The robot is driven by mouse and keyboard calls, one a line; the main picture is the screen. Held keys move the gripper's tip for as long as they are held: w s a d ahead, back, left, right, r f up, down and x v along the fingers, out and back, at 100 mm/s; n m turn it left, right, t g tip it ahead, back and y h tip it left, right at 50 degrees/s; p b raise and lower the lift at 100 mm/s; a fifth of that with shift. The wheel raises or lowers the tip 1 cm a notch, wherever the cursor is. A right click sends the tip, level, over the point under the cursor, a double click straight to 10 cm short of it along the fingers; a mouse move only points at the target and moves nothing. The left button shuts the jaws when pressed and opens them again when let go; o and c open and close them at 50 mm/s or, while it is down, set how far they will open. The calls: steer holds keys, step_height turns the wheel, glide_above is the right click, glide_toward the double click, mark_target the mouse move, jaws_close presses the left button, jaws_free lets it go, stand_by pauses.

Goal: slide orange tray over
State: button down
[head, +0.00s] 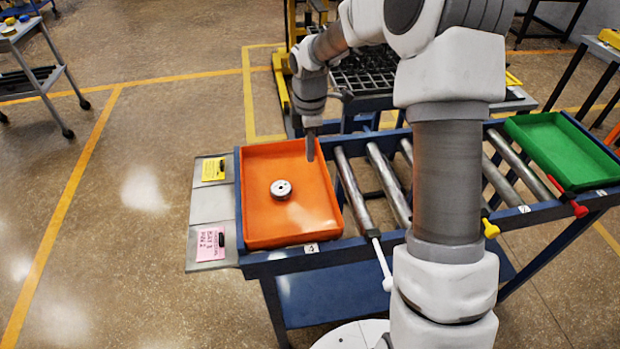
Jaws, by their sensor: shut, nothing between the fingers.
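The orange tray (268,223) sits at the left end of a blue roller table in the head view. A small round metal part (281,189) lies inside it, near the middle. My gripper (310,156) points down at the tray's far right part, shut and empty. Its tip overlaps the tray's right side in the picture; I cannot tell whether it touches the tray.
Bare metal rollers (387,185) run right from the orange tray, partly hidden behind my arm. A green tray (562,150) sits at the table's right end. White (388,281), yellow (490,228) and red (578,208) levers stand along the front rail.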

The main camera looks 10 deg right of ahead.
glide_above(323, 189)
steer(key=a, duration=0.4)
step_height(323, 189, down, 10)
steer(key=shift+s+a+r, duration=0.1)
steer(key=d, duration=0.3)
steer(key=shift+d+p, duration=0.2)
steer(key=shift+p, duration=0.1)
steer(key=shift+d, duration=0.35)
